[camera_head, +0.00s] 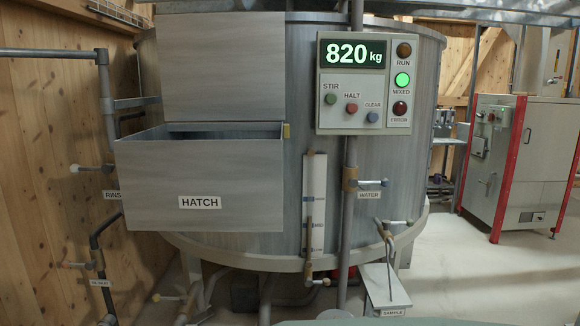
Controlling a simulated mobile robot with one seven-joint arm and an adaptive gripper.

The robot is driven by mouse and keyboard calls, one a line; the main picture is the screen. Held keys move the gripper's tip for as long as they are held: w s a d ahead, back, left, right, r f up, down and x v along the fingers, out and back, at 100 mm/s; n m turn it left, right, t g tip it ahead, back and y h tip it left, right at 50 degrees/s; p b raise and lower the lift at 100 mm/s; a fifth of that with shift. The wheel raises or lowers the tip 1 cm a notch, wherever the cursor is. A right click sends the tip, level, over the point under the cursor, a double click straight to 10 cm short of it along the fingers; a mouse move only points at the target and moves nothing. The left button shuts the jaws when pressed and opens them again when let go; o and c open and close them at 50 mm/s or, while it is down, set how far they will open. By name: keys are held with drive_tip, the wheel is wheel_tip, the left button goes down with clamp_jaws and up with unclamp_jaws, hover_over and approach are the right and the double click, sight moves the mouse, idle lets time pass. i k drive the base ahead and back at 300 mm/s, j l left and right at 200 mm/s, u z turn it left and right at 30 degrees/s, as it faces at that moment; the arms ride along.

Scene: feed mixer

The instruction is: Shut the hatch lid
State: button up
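The hatch (160,190) is a grey metal box with a "HATCH" label, on the front left of the large round tank. Its top is open, and a narrow part of the dark inside shows. The hatch lid (222,65) appears to be the flat grey panel standing upright above the back of the box. A small yellow piece (286,131) sits at the right end of the opening, near the lid's lower right corner. My gripper is not in view.
A control panel (336,103) reading 820 kg, with the green MIXED light lit, is right of the lid. Pipes and the WATER valve (372,183) stand in front of the tank. RINSE piping (106,110) is at left. A red-framed cabinet (512,160) stands right; floor before it is clear.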

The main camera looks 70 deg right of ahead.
sight(220, 66)
drive_tip(key=l+z, duration=0.1)
drive_tip(key=z, duration=0.35)
drive_tip(key=l+z, duration=0.1)
drive_tip(key=z, duration=0.4)
drive_tip(key=l+z, duration=0.1)
drive_tip(key=z, duration=0.35)
drive_tip(key=i+l, duration=0.1)
drive_tip(key=l, duration=0.25)
drive_tip(key=i+l, duration=0.15)
drive_tip(key=l, duration=0.2)
drive_tip(key=i+j, duration=0.15)
drive_tip(key=j, duration=0.1)
